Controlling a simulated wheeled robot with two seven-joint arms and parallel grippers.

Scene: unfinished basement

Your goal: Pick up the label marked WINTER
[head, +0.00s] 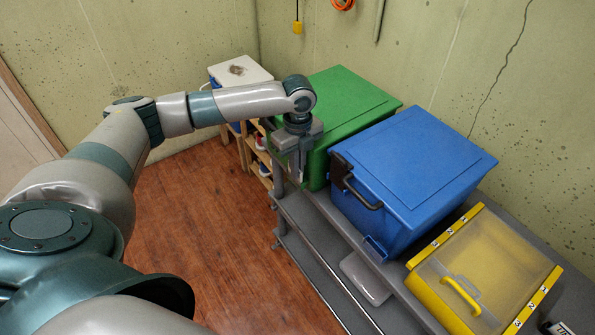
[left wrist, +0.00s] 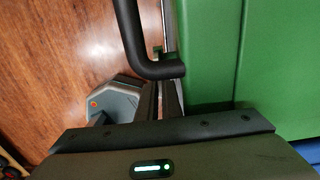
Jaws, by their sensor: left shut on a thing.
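My left gripper (head: 300,170) points down at the front of the green box (head: 345,100). In the left wrist view its fingers (left wrist: 160,98) are close together, beside the green box front (left wrist: 208,50) and below a black bar handle (left wrist: 133,40). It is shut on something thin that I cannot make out. A small green piece (left wrist: 158,50) shows near the fingertips. I cannot read the word WINTER anywhere. A white card with dark print (head: 560,328) is cut off at the lower right corner; its words are not legible. My right gripper is out of view.
A blue box (head: 415,165) with a dark handle and blue front holder (head: 376,248), and a yellow-framed clear-lidded box (head: 490,265), stand along the grey shelf (head: 320,215). A wooden rack (head: 258,158) stands behind. The wooden floor (head: 205,220) is open.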

